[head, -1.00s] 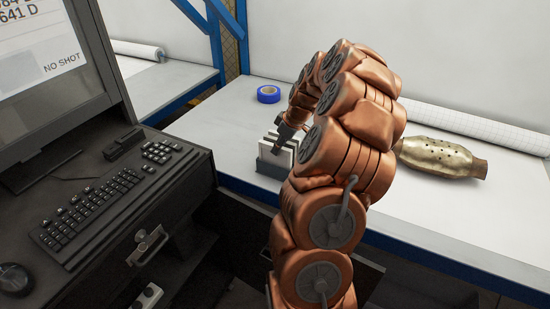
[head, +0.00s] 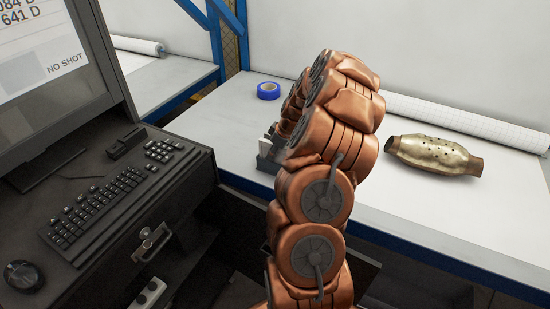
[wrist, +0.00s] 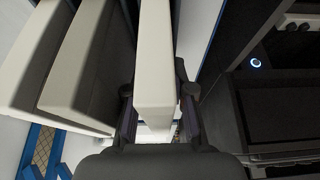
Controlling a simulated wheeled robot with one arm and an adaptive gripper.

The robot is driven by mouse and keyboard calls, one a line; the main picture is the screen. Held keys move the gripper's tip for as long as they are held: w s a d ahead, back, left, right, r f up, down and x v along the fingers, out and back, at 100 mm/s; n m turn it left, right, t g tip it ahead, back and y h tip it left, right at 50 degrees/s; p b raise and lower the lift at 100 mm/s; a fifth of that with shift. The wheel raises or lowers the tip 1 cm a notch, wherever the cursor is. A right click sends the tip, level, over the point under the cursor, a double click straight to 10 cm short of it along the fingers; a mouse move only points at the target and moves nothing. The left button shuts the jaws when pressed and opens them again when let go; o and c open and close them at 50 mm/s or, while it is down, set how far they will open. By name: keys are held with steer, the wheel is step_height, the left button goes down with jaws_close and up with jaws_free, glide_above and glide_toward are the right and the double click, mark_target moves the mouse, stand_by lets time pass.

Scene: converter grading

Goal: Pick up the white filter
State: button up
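The white filter (wrist: 155,60) is a pale, thin slab. In the wrist view it stands between the two dark fingers of my gripper (wrist: 157,108), one finger on each side. The fingers are very close to its faces, but whether both press on it is not clear. More pale slabs (wrist: 90,65) stand side by side to its left. In the head view my arm hides the gripper and most of the grey holder (head: 268,160); only a small pale edge shows above the holder.
A blue tape roll (head: 268,91) lies behind the holder. A metal converter (head: 435,155) lies on the white table (head: 420,205) at right, in front of a paper roll (head: 470,122). A desk with keyboard (head: 105,200) and monitor stands at left.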

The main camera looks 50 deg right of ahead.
jaws_close()
stand_by(0.4)
step_height(320, 180, up, 10)
steer(key=b, duration=0.3)
